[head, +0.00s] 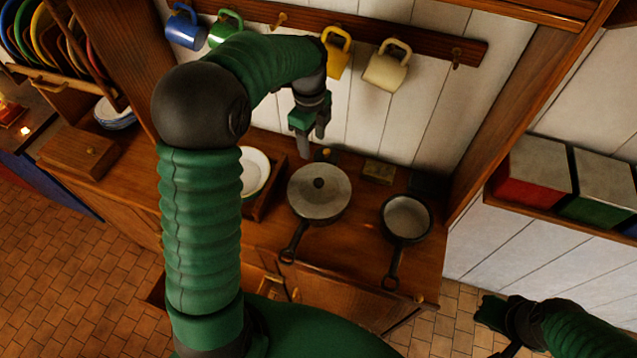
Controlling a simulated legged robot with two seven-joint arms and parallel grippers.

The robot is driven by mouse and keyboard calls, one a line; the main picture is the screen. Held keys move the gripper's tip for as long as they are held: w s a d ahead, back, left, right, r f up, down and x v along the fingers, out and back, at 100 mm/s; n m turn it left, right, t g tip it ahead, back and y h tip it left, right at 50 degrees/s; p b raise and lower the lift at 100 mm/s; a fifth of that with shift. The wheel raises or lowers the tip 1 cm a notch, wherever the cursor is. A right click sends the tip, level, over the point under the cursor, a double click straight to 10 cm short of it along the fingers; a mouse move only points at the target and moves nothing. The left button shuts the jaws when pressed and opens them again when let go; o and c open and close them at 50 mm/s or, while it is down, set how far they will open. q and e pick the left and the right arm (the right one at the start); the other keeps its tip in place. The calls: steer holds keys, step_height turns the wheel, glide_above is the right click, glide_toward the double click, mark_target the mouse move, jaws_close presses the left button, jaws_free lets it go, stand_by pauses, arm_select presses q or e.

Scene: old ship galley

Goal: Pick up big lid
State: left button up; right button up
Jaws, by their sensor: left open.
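The big lid (325,201) is a round grey metal lid with a dark knob in its middle. It sits on a pan (296,238) whose dark handle points toward me, on the wooden counter. My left gripper (311,150) is open and empty, pointing down above the back of the counter, behind and slightly left of the lid in the picture. It looks apart from the lid. My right gripper (484,314) is at the lower right, low beyond the counter's right end; its fingers are too dark to tell their state.
An open frying pan (406,216) stands right of the lidded pan. White plates (257,168) stand in a wooden tray left of it. Mugs, including a yellow one (337,64) and a cream one (388,70), hang on the wall rail. Canisters (534,170) stand on the right shelf.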

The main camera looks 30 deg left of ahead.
arm_select(q)
steer(key=p, duration=0.2)
glide_above(318, 181)
steer(key=f, duration=1)
steer(key=shift+w+a+f, duration=0.2)
steer(key=shift+a+f, duration=0.1)
steer(key=shift+f, duration=0.1)
steer(key=f, duration=0.1)
steer(key=f+p, duration=0.1)
steer(key=f, duration=0.1)
steer(key=f+p, duration=0.1)
steer(key=f, duration=0.1)
steer(key=shift+s+d+f, duration=0.25)
steer(key=shift+w+f, duration=0.1)
steer(key=shift+f, duration=0.05)
steer(key=shift+d, duration=0.1)
steer(key=shift+c, duration=0.5)
jaws_close()
